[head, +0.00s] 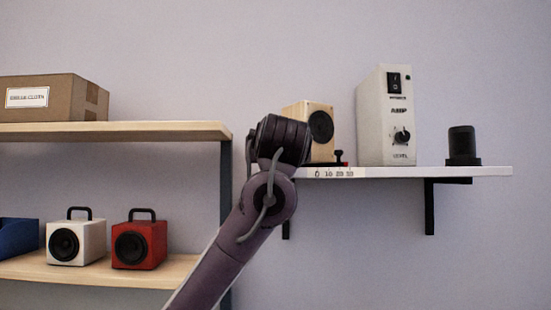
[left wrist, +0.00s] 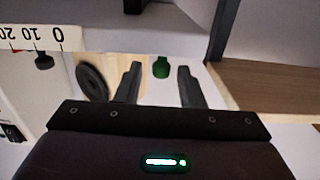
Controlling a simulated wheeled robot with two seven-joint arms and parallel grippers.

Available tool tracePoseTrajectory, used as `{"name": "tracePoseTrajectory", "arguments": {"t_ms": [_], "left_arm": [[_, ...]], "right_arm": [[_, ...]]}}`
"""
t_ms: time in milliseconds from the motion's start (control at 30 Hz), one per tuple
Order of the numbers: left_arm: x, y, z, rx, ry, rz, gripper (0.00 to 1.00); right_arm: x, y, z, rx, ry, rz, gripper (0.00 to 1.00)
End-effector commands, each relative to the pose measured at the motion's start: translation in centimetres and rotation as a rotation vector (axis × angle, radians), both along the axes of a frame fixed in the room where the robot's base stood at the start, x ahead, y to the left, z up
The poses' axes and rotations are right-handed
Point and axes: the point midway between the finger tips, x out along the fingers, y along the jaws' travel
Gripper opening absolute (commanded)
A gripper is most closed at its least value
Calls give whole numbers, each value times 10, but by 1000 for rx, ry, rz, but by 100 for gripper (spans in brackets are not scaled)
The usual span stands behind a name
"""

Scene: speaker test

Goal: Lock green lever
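The green lever (left wrist: 161,67) shows in the left wrist view as a small green piece between the fingers of my left gripper (left wrist: 158,73). The fingers are spread on either side of it, with a visible gap to each. I cannot tell how far beyond the fingertips it is. In the head view my left arm covers the left end of the white shelf (head: 440,172), so the green lever and the fingertips are hidden there. A small red-and-black piece (head: 341,158) stands by the wooden speaker (head: 320,124). My right gripper is not in view.
A white amp box (head: 385,115) and a black cylinder (head: 461,146) stand on the white shelf, which has a number scale along its front edge. A wooden rack (head: 150,130) at left holds a cardboard box (head: 60,97), a white speaker (head: 77,243) and a red speaker (head: 140,246).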

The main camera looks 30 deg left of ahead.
Motion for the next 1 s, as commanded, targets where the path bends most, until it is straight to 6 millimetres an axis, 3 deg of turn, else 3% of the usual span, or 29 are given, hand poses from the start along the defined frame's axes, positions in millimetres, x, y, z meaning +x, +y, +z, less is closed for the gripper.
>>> {"name": "tracePoseTrajectory", "arguments": {"t_ms": [200, 400, 1000], "left_arm": [[-33, -20, -2, 2, -6, -1, 35], [-49, -31, -1, 1, -3, 0, 35], [-50, -32, 0, 0, -2, 0, 35]], "right_arm": [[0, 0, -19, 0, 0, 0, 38], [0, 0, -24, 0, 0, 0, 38], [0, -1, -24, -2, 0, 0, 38]]}}
